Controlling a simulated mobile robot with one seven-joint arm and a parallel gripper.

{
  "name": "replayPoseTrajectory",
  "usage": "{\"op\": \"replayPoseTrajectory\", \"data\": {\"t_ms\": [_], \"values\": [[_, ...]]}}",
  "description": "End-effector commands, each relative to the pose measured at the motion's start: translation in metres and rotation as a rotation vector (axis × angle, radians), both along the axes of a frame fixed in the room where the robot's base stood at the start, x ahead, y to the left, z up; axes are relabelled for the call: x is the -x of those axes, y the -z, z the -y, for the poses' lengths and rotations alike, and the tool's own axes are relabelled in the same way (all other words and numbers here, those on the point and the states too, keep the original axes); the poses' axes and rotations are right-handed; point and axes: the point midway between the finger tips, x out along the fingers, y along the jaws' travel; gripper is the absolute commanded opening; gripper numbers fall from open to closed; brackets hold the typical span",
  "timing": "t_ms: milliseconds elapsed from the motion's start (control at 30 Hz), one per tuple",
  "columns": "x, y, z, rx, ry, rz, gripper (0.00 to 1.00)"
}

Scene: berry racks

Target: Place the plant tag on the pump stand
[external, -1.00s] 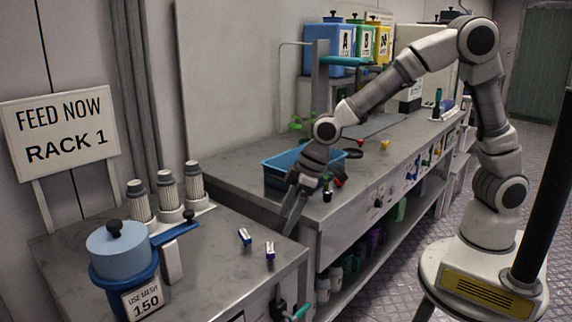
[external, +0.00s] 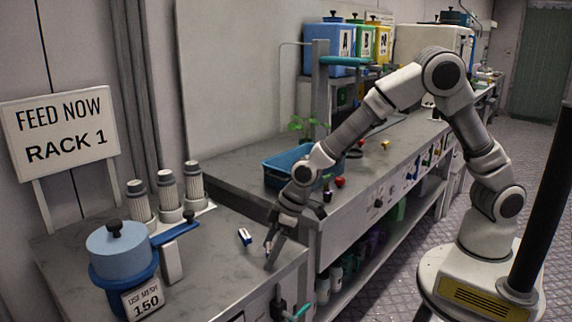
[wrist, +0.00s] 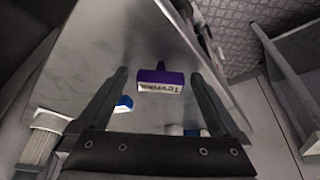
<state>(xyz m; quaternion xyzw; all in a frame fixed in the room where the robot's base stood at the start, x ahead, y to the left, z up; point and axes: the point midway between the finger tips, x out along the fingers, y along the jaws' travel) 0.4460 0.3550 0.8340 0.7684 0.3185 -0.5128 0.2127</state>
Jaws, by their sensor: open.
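Two small labelled blocks, blue or purple with white faces, sit on the near grey counter (external: 225,270). One block (external: 245,236) stands clear of my arm, and the other (external: 268,247) is partly hidden by my gripper (external: 271,262). In the wrist view a purple block with a white lettered face (wrist: 160,82) lies between the fingers of my open gripper (wrist: 158,75), with gaps on both sides. A smaller blue and white piece (wrist: 124,103) shows beside the left finger. I cannot tell which item is the plant tag or which fixture is the pump stand.
A blue lidded canister (external: 117,250), grey-capped white cylinders (external: 166,190) and a rack sign (external: 62,138) occupy the counter's left side. A blue tray (external: 285,168) and small coloured items are on the long bench (external: 370,172).

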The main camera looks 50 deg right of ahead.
Motion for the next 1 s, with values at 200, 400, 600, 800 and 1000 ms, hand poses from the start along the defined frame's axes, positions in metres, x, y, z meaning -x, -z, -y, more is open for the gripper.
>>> {"op": "replayPoseTrajectory", "data": {"t_ms": [200,400,600,800,1000], "values": [[0.000,0.000,0.000,0.000,0.000,0.000,0.75],[0.000,0.000,0.000,0.001,0.000,-0.001,0.39],[0.000,0.000,0.000,0.001,0.000,-0.001,0.04],[0.000,-0.002,0.000,0.000,0.000,0.000,0.04],[0.000,-0.016,0.000,-0.001,0.000,0.000,0.04]]}}
